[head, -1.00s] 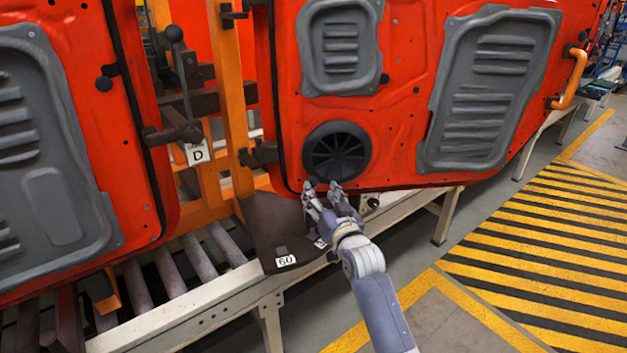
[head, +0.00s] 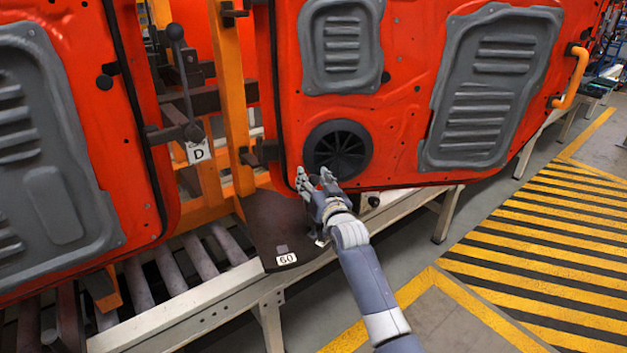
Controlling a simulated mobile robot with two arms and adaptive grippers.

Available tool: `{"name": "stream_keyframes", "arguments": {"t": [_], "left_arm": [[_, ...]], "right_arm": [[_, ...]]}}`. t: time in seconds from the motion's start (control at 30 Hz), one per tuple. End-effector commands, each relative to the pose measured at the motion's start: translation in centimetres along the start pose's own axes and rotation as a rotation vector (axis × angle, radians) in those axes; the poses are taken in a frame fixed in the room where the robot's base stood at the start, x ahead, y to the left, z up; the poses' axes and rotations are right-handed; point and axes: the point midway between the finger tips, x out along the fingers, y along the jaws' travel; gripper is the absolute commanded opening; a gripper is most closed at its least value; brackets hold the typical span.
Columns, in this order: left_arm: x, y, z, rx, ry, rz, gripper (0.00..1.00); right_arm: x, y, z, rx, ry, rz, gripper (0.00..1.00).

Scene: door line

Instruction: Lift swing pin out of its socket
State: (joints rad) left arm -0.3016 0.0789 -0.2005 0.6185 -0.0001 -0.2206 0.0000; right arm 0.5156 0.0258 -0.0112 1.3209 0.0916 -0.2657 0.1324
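My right gripper (head: 315,181) is in front of the lower edge of the right orange door (head: 405,130), just below its round black speaker grille (head: 338,150). Its two fingers are apart. A small dark rounded spot shows between the fingertips; I cannot tell whether it is the swing pin's head or whether the fingers touch it. A rod with a black ball knob (head: 175,32) stands upright at left, above a dark bracket (head: 174,134) near a tag marked D (head: 198,151). I cannot tell for sure which part is the swing pin; its socket is not clearly seen. My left gripper is out of view.
A dark plate (head: 266,228) with a tag marked 60 (head: 287,259) lies below the door, over the pale conveyor frame (head: 190,314). Another orange door (head: 120,190) hangs at left. An orange handle (head: 572,78) is at right. The striped floor (head: 540,240) is clear.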

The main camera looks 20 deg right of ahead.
Motion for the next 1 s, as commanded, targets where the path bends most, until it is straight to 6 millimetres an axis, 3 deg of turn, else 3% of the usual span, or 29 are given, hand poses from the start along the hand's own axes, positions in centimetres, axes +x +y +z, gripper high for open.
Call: {"name": "stream_keyframes", "arguments": {"t": [0.03, 0.17, 0.37, 0.73, 1.0], "left_arm": [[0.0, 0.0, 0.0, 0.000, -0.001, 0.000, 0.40], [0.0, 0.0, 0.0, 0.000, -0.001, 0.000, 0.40], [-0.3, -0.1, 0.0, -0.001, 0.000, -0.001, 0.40], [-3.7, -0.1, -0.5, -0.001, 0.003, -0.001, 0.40], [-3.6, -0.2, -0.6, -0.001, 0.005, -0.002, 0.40]], "right_arm": [[0.0, 0.0, 0.0, 0.000, 0.000, 0.000, 0.28], [0.0, 0.0, 0.0, 0.000, 0.000, 0.000, 0.00], [0.0, 0.0, -0.3, 0.000, 0.000, 0.000, 0.00], [0.0, -0.9, -4.5, 0.001, 0.001, 0.000, 0.00], [0.0, -0.9, -4.7, 0.001, 0.004, -0.001, 0.00]]}}
